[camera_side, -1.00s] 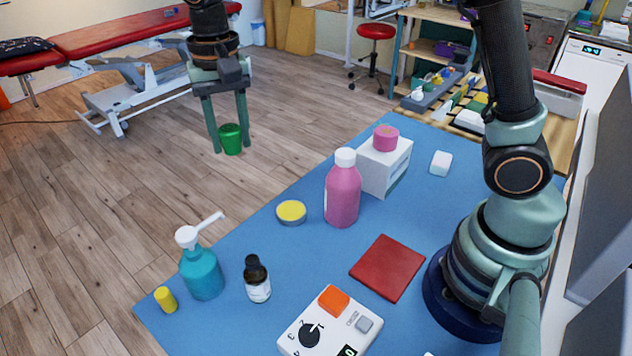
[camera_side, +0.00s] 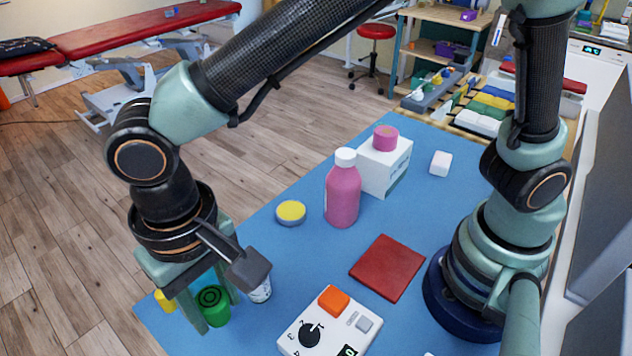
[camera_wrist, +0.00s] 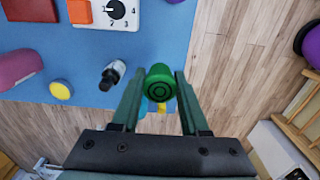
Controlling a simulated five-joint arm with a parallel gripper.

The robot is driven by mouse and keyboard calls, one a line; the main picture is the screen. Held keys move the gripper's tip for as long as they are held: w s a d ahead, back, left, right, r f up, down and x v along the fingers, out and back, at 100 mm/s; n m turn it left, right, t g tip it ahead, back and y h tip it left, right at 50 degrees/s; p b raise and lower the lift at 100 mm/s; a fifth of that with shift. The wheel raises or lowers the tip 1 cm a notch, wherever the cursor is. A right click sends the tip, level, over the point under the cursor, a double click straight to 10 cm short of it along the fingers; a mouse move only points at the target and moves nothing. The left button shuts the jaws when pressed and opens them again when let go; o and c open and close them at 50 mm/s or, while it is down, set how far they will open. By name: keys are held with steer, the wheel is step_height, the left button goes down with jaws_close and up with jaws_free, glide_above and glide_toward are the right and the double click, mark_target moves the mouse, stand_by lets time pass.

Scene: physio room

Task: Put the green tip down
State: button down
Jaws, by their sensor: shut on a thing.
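The green tip (camera_side: 212,300) is a small green cup-like piece with rings on its face. My gripper (camera_side: 214,311) is shut on it, at the front left in the side view. In the wrist view the green tip (camera_wrist: 160,80) sits between the two fingertips (camera_wrist: 158,88). My arm and gripper hide the teal pump bottle in the side view.
A yellow piece (camera_side: 165,301) and a dark-capped bottle (camera_side: 261,291) are close to my gripper. A control box (camera_side: 325,325), red pad (camera_side: 387,268), yellow-topped tin (camera_side: 291,212) and pink bottle (camera_side: 342,193) are farther right. Mat is bare between tin and box.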

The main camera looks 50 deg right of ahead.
mark_target(236, 352)
step_height(236, 352, down, 15)
steer(key=shift+r, duration=0.1)
stand_by(0.3)
steer(key=shift+c, duration=2.1)
jaws_free()
